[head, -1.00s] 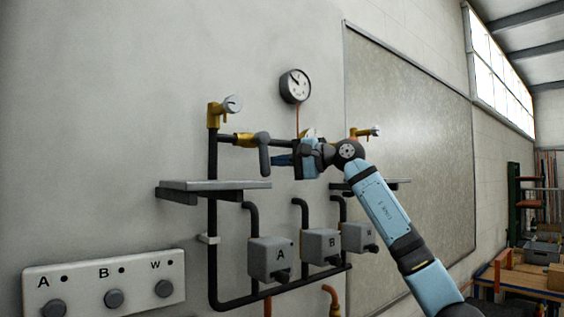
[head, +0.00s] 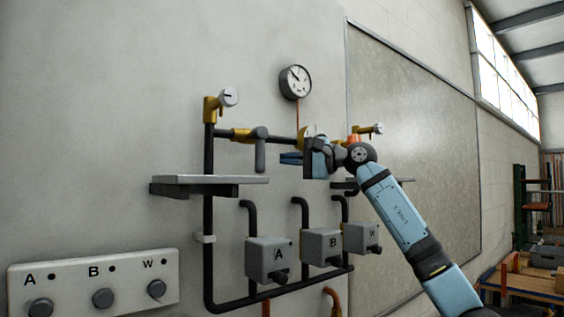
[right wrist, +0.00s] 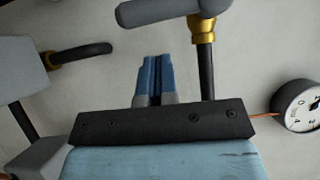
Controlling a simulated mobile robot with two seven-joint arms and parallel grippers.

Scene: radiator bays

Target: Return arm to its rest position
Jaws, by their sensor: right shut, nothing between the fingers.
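My right gripper (head: 291,158) is raised in front of the wall pipework in the head view. Its blue fingers point left, a little right of the dark valve handle (head: 260,150), with a gap between them in the picture. In the right wrist view its two blue fingers (right wrist: 154,76) lie together, shut with nothing between them. The handle also shows at the top of the right wrist view (right wrist: 172,10), apart from the fingertips. My right arm comes in from the lower right. My left gripper is not in view.
Grey boxes A (head: 268,260), B (head: 321,248) and W (head: 360,238) hang below. A shelf (head: 210,180) juts out at left; another is partly hidden behind my gripper. A round gauge (head: 295,82) is above. A panel with knobs (head: 95,283) is lower left. A workbench (head: 530,284) stands at right.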

